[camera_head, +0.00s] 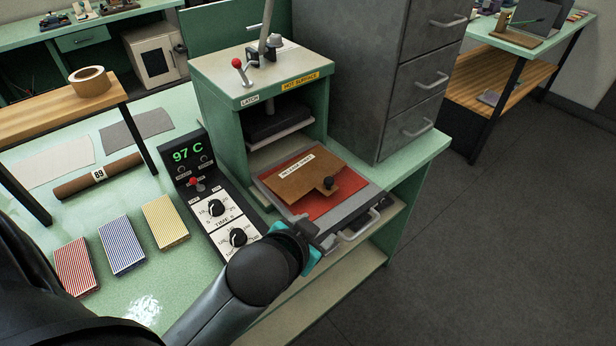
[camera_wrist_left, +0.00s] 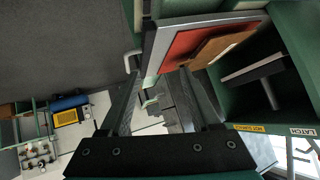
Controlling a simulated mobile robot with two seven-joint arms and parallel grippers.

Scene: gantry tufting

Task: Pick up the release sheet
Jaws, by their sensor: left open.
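In the left wrist view, the jaws (camera_wrist_left: 160,82) are apart and empty, with the sheet (camera_wrist_left: 222,44) and red pad (camera_wrist_left: 190,43) beyond the right finger. The right gripper is not seen.
The press (camera_head: 262,80) stands behind the tray, marked "HOT SURFACE". A control box (camera_head: 205,200) reading 97 C is to its left. The tray handle (camera_head: 352,232) juts out in front. A grey drawer cabinet (camera_head: 375,70) stands behind right. Striped stacks lie left.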

